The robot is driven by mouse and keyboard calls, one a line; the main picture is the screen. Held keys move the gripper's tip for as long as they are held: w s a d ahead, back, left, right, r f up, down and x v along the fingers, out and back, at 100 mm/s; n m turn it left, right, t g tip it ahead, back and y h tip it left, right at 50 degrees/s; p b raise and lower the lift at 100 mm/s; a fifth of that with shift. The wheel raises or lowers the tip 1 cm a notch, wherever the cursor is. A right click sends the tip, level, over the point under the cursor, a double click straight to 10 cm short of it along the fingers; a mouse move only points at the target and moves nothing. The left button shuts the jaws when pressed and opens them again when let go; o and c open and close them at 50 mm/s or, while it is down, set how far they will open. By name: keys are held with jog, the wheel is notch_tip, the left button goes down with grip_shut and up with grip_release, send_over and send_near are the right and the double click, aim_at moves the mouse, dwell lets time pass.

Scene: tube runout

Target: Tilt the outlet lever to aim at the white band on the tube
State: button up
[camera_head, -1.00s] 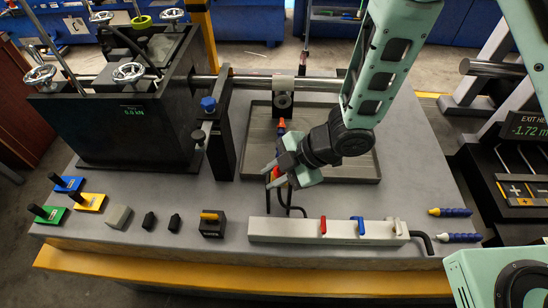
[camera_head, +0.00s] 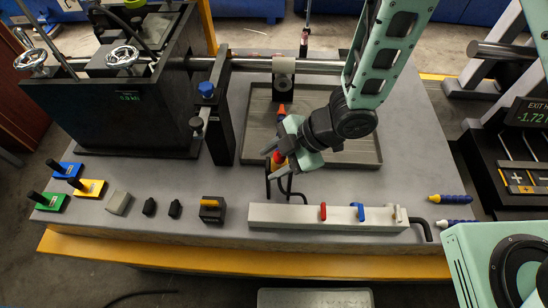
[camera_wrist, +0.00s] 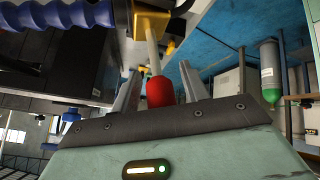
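The steel tube (camera_head: 250,65) runs across the back of the bench, with a pale band (camera_head: 284,66) on it above a dark stand. An orange nozzle (camera_head: 282,112) points up toward the tube below that band. The lever's red knob (camera_wrist: 160,92) sits on a pale rod (camera_wrist: 153,50) that leads to a yellow block (camera_wrist: 152,20) in the wrist view. My gripper (camera_head: 268,164) is at the lever below the nozzle. Its two fingers stand on either side of the red knob, with narrow gaps visible in the wrist view. In the head view the fingers partly hide the lever.
A shallow grey tray (camera_head: 352,150) lies under my arm. A pale valve box (camera_head: 290,216) with red, blue and white handles stands in front. A black post with a blue knob (camera_head: 206,90) stands left. Black hoses (camera_head: 291,190) run close below my gripper.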

dwell(0.3)
jog(key=v, duration=1.7)
jog(key=shift+p, duration=0.3)
jog(key=shift+w+r, duration=0.1)
jog(key=shift+w, duration=0.05)
jog(key=w+d+f+m+t+h+b, duration=0.3)
jog(key=m+t+h+b, duration=0.2)
jog(key=m+b, duration=0.3)
jog(key=s+f+m+g+h+b, duration=0.2)
jog(key=s+m+b, duration=0.4)
jog(key=s, duration=0.9)
jog(key=f+m+g, duration=0.1)
jog(key=g, duration=0.1)
jog(key=shift+d+m+g+h, duration=0.25)
jog(key=shift+m+g+h, duration=0.05)
jog(key=shift+g, duration=0.1)
